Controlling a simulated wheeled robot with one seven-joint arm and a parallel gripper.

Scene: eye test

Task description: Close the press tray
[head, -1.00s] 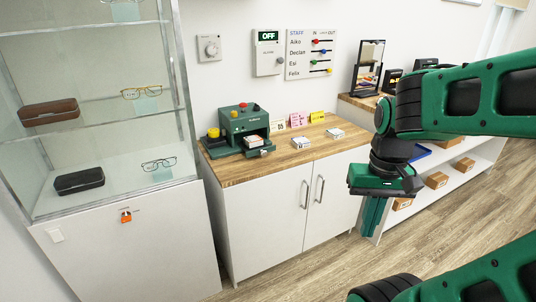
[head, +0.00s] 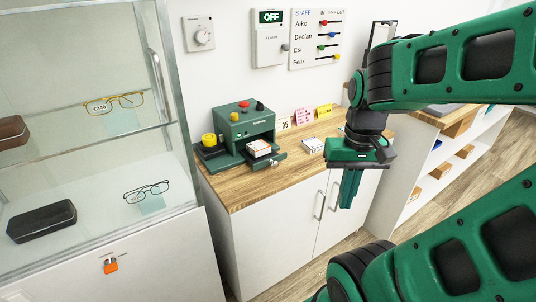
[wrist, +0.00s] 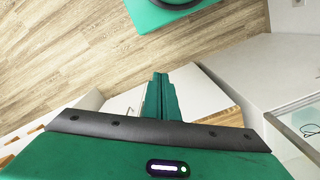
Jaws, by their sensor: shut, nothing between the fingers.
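My gripper (head: 346,205) hangs to the right of the press, in front of the cabinet, pointing down. Its fingers are together and empty, apart from the tray. The wrist view shows the shut fingers (wrist: 160,78) too, but I cannot make out the press there.
A yellow-topped round item (head: 209,140) sits at the press's left. A white box (head: 312,145) and small cards (head: 303,117) are on the counter (head: 235,190). The cabinet (head: 275,240) has two bar handles. A glass display case (head: 90,130) stands left. Floor is free at right.

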